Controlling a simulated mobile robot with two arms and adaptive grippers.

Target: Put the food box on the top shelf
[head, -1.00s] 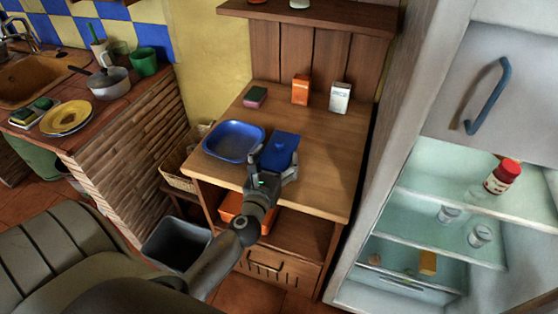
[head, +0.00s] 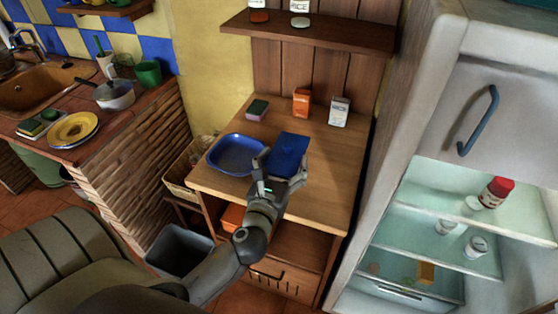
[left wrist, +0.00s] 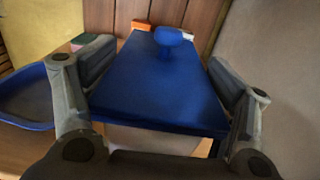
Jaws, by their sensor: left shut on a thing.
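The food box (head: 290,148) is a blue-lidded box, just right of the blue tray on the wooden cabinet's top. In the left wrist view it lies between the fingers, with a blue lid (left wrist: 160,88), a round knob and a pale body below. My left gripper (head: 281,172) is shut on it and seems to hold it just above the top. The open fridge at the right has a glass upper shelf (head: 436,186), and a wooden wall shelf (head: 310,32) runs above the cabinet. My right gripper is not in view.
A blue tray (head: 214,158) lies left of the box. A sponge (head: 257,109), an orange carton (head: 302,102) and a white carton (head: 339,111) stand behind. A red-capped jar (head: 495,192) is on the fridge's upper shelf, with free room to its left.

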